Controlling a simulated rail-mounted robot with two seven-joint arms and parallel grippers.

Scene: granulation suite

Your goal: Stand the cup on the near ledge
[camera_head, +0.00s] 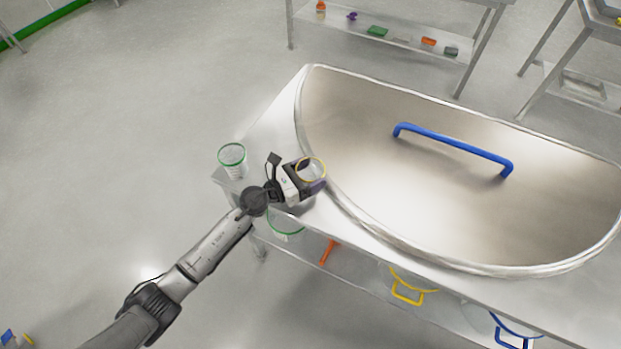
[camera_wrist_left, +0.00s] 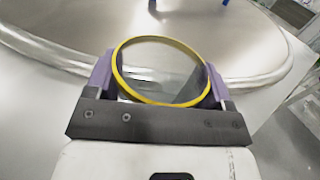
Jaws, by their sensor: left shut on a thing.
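A clear cup with a yellow rim (camera_head: 311,165) is held by my left gripper (camera_head: 313,182) over the near ledge (camera_head: 375,238), the metal strip in front of the large round-edged vessel. In the left wrist view, the cup (camera_wrist_left: 163,72) sits between the purple fingers of my left gripper (camera_wrist_left: 160,82), which are shut on its sides. Its open rim faces the camera. The cup's base is hidden, so I cannot tell whether it touches the ledge. My right gripper is not in view.
The steel vessel (camera_head: 365,165) carries a blue handle (camera_head: 455,148). A clear green-rimmed cup (camera_head: 233,160) stands at the ledge's left corner. Below, a lower shelf (camera_head: 350,275) holds containers with green, yellow and blue rims. The ledge right of my gripper is clear.

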